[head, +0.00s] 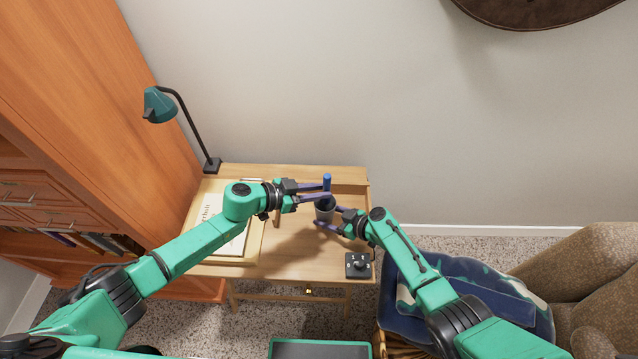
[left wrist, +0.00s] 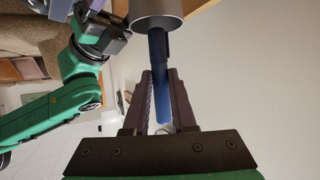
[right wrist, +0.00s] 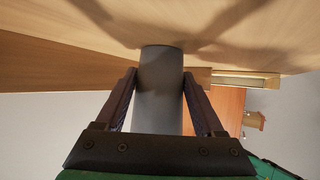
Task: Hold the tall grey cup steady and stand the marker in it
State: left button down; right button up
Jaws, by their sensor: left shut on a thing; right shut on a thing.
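The tall grey cup (head: 324,214) stands on the wooden desk (head: 290,262). My right gripper (head: 331,219) is shut on the cup from the right, with one finger on each side of it; the cup fills the middle of the right wrist view (right wrist: 160,92). My left gripper (head: 312,193) is shut on the blue marker (head: 327,180), holding it upright over the cup's mouth. In the left wrist view the marker (left wrist: 161,85) sits between the fingers, its dark end at the cup's rim (left wrist: 157,14). I cannot tell whether that end is inside the cup.
A book (head: 217,222) lies on a board at the desk's left. A teal lamp (head: 160,105) stands at the back left corner. A small black box (head: 358,265) sits at the front right. An armchair (head: 590,262) is at the right, a wooden cabinet (head: 75,100) at the left.

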pick_arm(q)
jog(key=shift+f, duration=3.2)
jog(key=c, duration=0.7)
grip_release()
jog(key=shift+s, duration=0.1)
jog(key=shift+o, duration=0.2)
jog(key=shift+a, duration=0.15)
pick_arm(e)
jog(key=shift+c, duration=0.3)
pick_arm(q)
jog(key=v, duration=1.1)
jog(key=shift+a+r, duration=0.25)
jog(key=shift+r, duration=0.05)
jog(key=shift+s, duration=0.15)
